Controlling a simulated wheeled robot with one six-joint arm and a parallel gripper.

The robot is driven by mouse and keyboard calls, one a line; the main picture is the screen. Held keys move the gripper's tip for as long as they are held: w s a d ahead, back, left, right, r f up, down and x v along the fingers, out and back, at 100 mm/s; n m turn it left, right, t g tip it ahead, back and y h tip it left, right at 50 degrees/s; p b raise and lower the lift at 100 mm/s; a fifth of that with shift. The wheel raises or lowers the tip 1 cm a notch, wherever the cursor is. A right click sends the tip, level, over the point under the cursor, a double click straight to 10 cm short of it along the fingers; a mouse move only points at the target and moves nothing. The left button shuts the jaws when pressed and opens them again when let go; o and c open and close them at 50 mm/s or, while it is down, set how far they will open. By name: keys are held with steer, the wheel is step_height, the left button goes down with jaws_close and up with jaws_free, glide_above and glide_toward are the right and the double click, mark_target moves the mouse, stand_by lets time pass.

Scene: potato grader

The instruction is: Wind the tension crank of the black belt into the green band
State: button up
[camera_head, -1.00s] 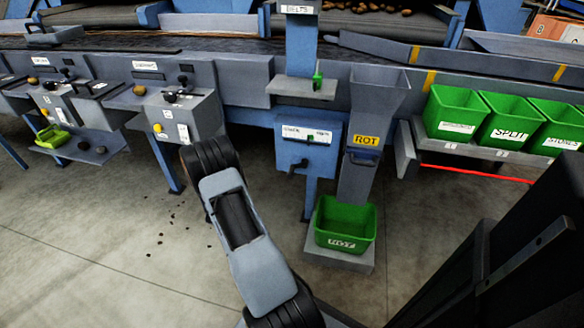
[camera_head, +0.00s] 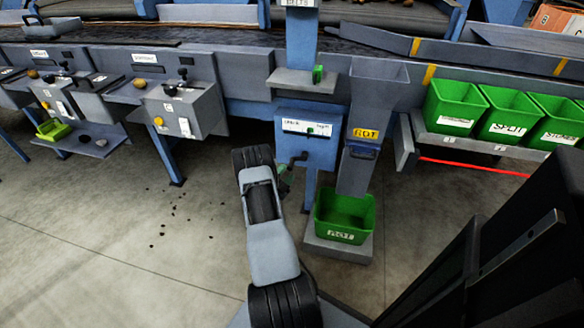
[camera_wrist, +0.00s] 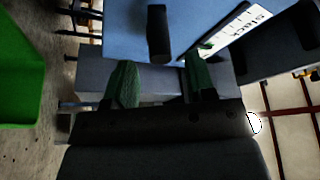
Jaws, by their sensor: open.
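The blue tension box (camera_head: 322,151) stands on a post left of the rot chute. Its black crank (camera_head: 298,158) sticks out from the lower front, with my gripper (camera_head: 285,178) just below left of it. In the wrist view, the crank's dark handle (camera_wrist: 158,35) stands ahead of and between my open green-tipped fingers, apart from them. My gripper (camera_wrist: 161,83) holds nothing. A white scale (camera_head: 307,128) with a small green mark crosses the box top. In the wrist view, the scale (camera_wrist: 238,30) reads "SLACK" at one end; its pointer cannot be made out.
The grey rot chute (camera_head: 363,125) and a green bin (camera_head: 345,217) below it stand close right of the box. A grey shelf (camera_head: 301,82) juts out above. Control boxes (camera_head: 185,108) are on the left. The floor left of my arm is clear except for dark crumbs.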

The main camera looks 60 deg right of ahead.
mark_target(292, 163)
steer(key=shift+b+x, duration=0.35)
steer(key=shift+x, duration=2.25)
steer(key=shift+c, duration=0.3)
steer(key=c, duration=0.8)
steer(key=shift+a, duration=0.25)
steer(key=shift+c, duration=0.3)
steer(key=shift+d, duration=0.15)
steer(key=shift+w+d+r+m+g+y+b, duration=0.1)
steer(key=shift+r+m+g+y+b, duration=0.25)
steer(key=shift+m, duration=0.55)
steer(key=shift+w+r+m+g+y+b, duration=0.15)
steer(key=shift+r+m+b, duration=0.15)
steer(key=shift+m+b, duration=0.45)
steer(key=shift+s+r+m+y+b, duration=0.1)
steer(key=shift+r+m+y+b, duration=0.25)
steer(key=shift+m, duration=0.45)
steer(key=shift+s+r+m+y+b, duration=0.1)
steer(key=shift+r+m+y+b, duration=0.25)
steer(key=shift+m, duration=0.5)
steer(key=shift+r+m+y+b, duration=0.25)
steer(key=shift+m+b, duration=0.2)
steer(key=shift+m, duration=0.35)
steer(key=shift+r, duration=0.1)
